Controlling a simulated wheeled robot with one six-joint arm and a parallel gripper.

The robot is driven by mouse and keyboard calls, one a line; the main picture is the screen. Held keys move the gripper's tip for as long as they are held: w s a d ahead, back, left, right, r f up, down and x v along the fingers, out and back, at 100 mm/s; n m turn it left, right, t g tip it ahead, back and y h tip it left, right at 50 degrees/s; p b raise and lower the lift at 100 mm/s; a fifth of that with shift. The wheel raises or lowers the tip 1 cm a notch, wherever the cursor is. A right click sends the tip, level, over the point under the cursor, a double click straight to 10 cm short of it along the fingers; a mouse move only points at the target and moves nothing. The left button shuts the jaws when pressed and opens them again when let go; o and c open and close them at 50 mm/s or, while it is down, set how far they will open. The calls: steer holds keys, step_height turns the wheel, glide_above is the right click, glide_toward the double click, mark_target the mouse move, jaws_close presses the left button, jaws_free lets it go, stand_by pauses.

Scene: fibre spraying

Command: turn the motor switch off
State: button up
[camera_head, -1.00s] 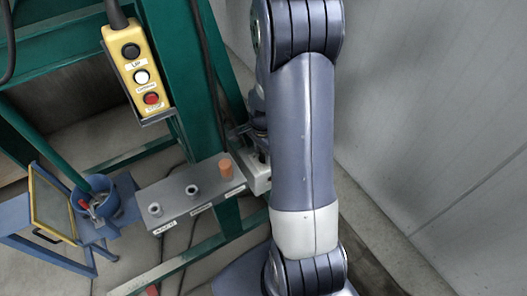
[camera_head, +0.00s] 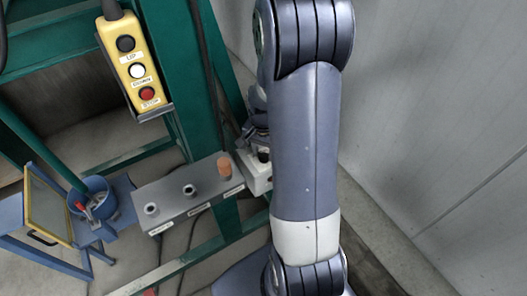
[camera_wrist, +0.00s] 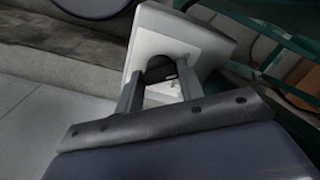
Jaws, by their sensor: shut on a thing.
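The motor switch is a pale box (camera_wrist: 185,38) with a black knob (camera_wrist: 159,70) on its white face, in the wrist view. My gripper (camera_wrist: 160,84) has one finger on each side of the knob and is shut on it. The knob's exact turn position cannot be read. In the head view the white switch box (camera_head: 256,181) shows beside the green frame, partly hidden by my arm. Only a part of my gripper (camera_head: 257,138) shows there, above the box and left of my forearm.
A grey panel (camera_head: 172,212) with two metal knobs and an orange knob (camera_head: 225,164) sits just left of the switch box. A yellow pendant (camera_head: 130,60) with buttons hangs on the green frame (camera_head: 165,50). A blue bucket (camera_head: 99,193) stands left. A pale wall (camera_head: 440,110) is right.

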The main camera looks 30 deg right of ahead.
mark_target(264, 154)
stand_by(0.3)
steer(key=o, duration=1)
step_height(264, 154, up, 11)
steer(key=shift+f, duration=0.1)
step_height(264, 154, down, 11)
steer(key=shift+r, duration=0.1)
stand_by(0.6)
stand_by(0.3)
